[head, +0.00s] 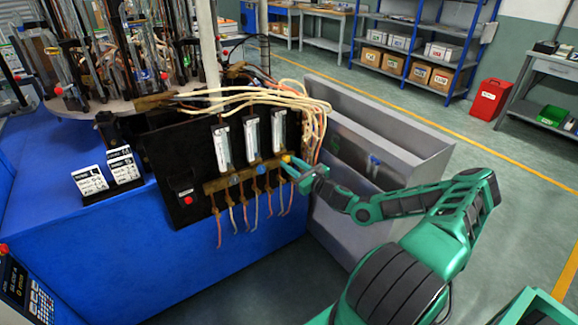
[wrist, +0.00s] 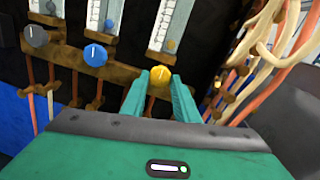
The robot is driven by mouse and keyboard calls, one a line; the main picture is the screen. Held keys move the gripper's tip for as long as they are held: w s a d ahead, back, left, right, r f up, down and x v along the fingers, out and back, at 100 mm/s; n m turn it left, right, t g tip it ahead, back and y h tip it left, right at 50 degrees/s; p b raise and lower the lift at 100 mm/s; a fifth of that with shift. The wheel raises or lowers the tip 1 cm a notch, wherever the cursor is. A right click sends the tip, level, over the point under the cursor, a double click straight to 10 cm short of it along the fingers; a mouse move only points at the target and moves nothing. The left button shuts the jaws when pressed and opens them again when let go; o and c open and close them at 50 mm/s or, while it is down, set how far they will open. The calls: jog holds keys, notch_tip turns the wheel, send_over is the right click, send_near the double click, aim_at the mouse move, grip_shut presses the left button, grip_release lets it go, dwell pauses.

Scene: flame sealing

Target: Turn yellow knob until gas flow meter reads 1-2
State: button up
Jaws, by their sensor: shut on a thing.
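The yellow knob (wrist: 159,77) sits at the right end of a brass manifold, below the rightmost flow meter. In the wrist view the fingertips of my gripper (wrist: 160,82) stand on both sides of it, shut on it. In the head view my gripper (head: 293,166) reaches the knob (head: 286,159) from the right.
A blue knob (wrist: 95,55) and a grey knob (wrist: 37,36) sit left on the same manifold. Cream and orange hoses (wrist: 280,45) hang close on the right. A grey bin (head: 385,130) stands right of the black panel (head: 180,165).

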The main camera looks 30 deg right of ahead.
jog(key=shift+n, duration=0.3)
jog(key=n, duration=0.5)
jog(key=shift+r+g, duration=0.1)
jog(key=shift+g, duration=0.2)
jog(key=n, duration=0.4)
jog(key=shift+a+n+h, duration=0.1)
jog(key=shift+n+h, duration=0.2)
jog(key=shift+h, duration=0.1)
jog(key=o, duration=1.1)
jog(key=shift+c, duration=0.2)
jog(key=s+d+r, duration=0.1)
jog(key=s, duration=0.9)
jog(key=shift+s, duration=0.35)
